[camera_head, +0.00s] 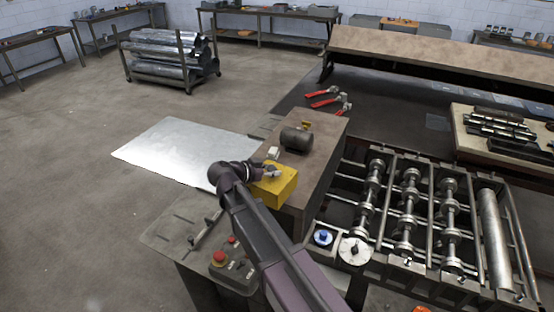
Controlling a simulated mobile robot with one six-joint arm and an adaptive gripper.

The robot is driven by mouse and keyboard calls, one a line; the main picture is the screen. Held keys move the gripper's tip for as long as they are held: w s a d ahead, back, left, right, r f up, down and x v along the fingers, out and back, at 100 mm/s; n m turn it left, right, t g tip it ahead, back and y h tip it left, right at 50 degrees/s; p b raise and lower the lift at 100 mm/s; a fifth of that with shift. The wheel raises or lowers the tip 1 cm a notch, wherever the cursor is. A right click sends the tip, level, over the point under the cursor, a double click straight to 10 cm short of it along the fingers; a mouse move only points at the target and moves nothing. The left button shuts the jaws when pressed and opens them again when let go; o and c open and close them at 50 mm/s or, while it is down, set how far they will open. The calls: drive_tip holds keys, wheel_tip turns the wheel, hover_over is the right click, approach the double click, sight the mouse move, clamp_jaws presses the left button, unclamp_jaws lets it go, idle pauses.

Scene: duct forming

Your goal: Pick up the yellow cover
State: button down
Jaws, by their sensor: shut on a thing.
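The yellow cover (277,187) is a box-shaped piece at the near left corner of the brown block-like bench, below the dark cylinder. My gripper (270,172) is at the top of the cover and is shut on it. My arm comes up from the bottom of the picture and hides part of the cover's left side. I cannot tell whether the cover is lifted or still touches the surface under it.
A dark cylinder (297,139) lies on the brown bench (322,150), with a small pale block (273,153) beside it. Roller shafts (408,215) stand at the right. A control panel with a red button (219,258) is at lower left. A flat metal sheet (180,150) lies left.

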sight(266, 188)
drive_tip(key=shift+s+a+r, duration=0.1)
drive_tip(key=shift+s+a, duration=0.1)
drive_tip(key=shift+s, duration=0.8)
drive_tip(key=shift+s+a+r, duration=0.1)
drive_tip(key=shift+s+a, duration=0.05)
drive_tip(key=shift+s, duration=0.8)
drive_tip(key=shift+s+a+r, duration=0.1)
drive_tip(key=shift+s+a, duration=0.1)
drive_tip(key=shift+s, duration=0.8)
drive_tip(key=shift+f, duration=0.15)
